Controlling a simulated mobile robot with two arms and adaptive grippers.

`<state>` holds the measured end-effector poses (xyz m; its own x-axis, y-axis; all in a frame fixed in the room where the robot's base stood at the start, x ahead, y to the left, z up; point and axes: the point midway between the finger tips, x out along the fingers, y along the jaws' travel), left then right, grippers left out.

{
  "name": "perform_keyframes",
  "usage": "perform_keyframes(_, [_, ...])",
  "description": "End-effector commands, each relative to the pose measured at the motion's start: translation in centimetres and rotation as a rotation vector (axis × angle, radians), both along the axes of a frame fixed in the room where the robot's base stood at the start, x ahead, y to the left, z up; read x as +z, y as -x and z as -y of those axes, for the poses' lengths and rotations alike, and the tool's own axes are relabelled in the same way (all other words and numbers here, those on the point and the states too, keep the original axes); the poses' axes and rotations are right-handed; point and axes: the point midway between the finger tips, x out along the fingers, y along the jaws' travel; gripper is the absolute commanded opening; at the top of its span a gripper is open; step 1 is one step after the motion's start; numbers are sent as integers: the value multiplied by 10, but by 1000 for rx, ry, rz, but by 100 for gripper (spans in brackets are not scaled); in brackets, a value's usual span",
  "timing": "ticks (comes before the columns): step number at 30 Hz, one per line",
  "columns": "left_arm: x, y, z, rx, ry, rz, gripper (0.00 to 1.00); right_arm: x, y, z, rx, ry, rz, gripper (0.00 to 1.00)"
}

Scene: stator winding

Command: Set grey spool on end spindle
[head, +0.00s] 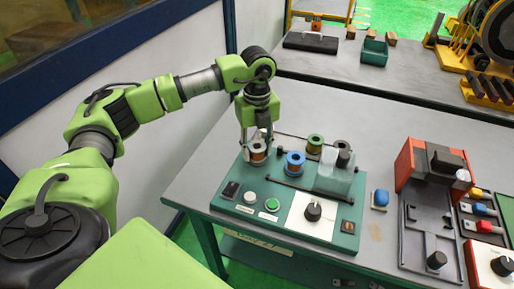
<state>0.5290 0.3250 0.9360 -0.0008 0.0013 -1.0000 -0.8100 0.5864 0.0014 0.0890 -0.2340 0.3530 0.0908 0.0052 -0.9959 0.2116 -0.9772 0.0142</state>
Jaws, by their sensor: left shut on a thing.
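The grey spool (257,155), with copper-coloured winding, is between the fingers of my left gripper (257,146). The gripper points down and is shut on it at the left end of the spool row on the green winding fixture (231,209). The spool looks upright; the fingers partly cover it. The end spindle is hidden there, so I cannot tell whether the spool is around it or just above it. A blue spool (295,163) stands to the right, and a green spool (315,144) stands behind that. My right gripper is not in view.
Another spool (342,146) stands behind a clear cover (333,179) with a dark knob. The fixture's front has buttons and a dial (313,211). A blue block (380,199) and a red-and-grey machine (412,165) are to the right.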

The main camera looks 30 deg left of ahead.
Motion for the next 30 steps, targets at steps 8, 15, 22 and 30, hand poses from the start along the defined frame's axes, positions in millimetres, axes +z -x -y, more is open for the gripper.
perform_keyframes(8, [0, 0, 0, 0, 0, 0, 54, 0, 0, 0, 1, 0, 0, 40])
perform_keyframes(15, [0, 0, 0, 0, 0, 0, 54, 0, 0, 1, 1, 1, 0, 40])
perform_keyframes(22, [0, 0, 0, 0, 0, 0, 63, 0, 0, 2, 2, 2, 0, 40])
perform_keyframes(30, [4, 0, 0, 0, 0, 0, 63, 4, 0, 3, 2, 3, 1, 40])
